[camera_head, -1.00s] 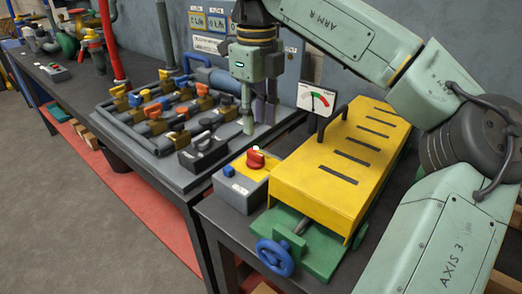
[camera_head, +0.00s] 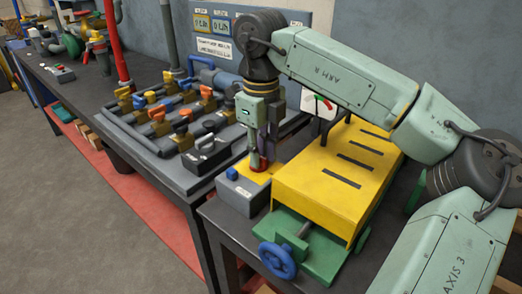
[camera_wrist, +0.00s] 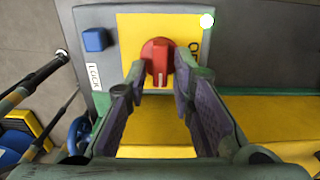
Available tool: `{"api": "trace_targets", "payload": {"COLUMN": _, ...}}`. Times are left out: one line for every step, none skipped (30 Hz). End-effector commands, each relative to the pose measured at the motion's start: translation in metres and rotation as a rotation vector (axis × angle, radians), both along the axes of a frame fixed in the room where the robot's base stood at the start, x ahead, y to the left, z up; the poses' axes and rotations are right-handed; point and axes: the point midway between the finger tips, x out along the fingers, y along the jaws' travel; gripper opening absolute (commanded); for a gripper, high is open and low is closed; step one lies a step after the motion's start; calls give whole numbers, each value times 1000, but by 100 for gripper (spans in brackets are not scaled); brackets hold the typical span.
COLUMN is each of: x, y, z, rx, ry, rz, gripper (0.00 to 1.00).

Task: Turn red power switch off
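The red power switch (camera_wrist: 158,58) is a round rotary knob with a raised grip bar. It sits on the yellow plate of a grey switch box (camera_head: 236,196). In the wrist view the bar runs up and down the picture. My gripper (camera_wrist: 161,80) is open, with one finger on each side of the bar and small gaps visible. In the head view my gripper (camera_head: 259,166) points down over the knob, hiding most of it. A blue button (camera_wrist: 95,39) and a label reading LOCK (camera_wrist: 94,78) are beside the yellow plate.
A yellow slotted motor cover (camera_head: 330,178) on a green base with a blue handwheel (camera_head: 277,260) stands right beside the box. A pipe board with several valves and a dark grey block (camera_head: 206,153) lies to the left.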

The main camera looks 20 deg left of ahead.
Motion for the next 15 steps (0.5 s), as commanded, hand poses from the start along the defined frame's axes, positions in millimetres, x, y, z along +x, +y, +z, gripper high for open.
{"api": "trace_targets", "payload": {"x": 0, "y": 0, "z": 0, "rx": 0, "ry": 0, "rz": 0, "gripper": 17}}
{"api": "trace_targets", "payload": {"x": 0, "y": 0, "z": 0, "rx": 0, "ry": 0, "rz": 0, "gripper": 15}}
{"api": "trace_targets", "payload": {"x": 0, "y": 0, "z": 0, "rx": 0, "ry": 0, "rz": 0, "gripper": 12}}
{"api": "trace_targets", "payload": {"x": 0, "y": 0, "z": 0, "rx": 0, "ry": 0, "rz": 0, "gripper": 10}}
{"api": "trace_targets", "payload": {"x": 0, "y": 0, "z": 0, "rx": 0, "ry": 0, "rz": 0, "gripper": 8}}
{"api": "trace_targets", "payload": {"x": 0, "y": 0, "z": 0, "rx": 0, "ry": 0, "rz": 0, "gripper": 6}}
{"api": "trace_targets", "payload": {"x": 0, "y": 0, "z": 0, "rx": 0, "ry": 0, "rz": 0, "gripper": 4}}
{"api": "trace_targets", "payload": {"x": 0, "y": 0, "z": 0, "rx": 0, "ry": 0, "rz": 0, "gripper": 2}}
{"api": "trace_targets", "payload": {"x": 0, "y": 0, "z": 0, "rx": 0, "ry": 0, "rz": 0, "gripper": 0}}
{"api": "trace_targets", "payload": {"x": 0, "y": 0, "z": 0, "rx": 0, "ry": 0, "rz": 0, "gripper": 0}}
{"api": "trace_targets", "payload": {"x": 0, "y": 0, "z": 0, "rx": 0, "ry": 0, "rz": 0, "gripper": 0}}
{"api": "trace_targets", "payload": {"x": 0, "y": 0, "z": 0, "rx": 0, "ry": 0, "rz": 0, "gripper": 0}}
{"api": "trace_targets", "payload": {"x": 0, "y": 0, "z": 0, "rx": 0, "ry": 0, "rz": 0, "gripper": 0}}
{"api": "trace_targets", "payload": {"x": 0, "y": 0, "z": 0, "rx": 0, "ry": 0, "rz": 0, "gripper": 0}}
{"api": "trace_targets", "payload": {"x": 0, "y": 0, "z": 0, "rx": 0, "ry": 0, "rz": 0, "gripper": 0}}
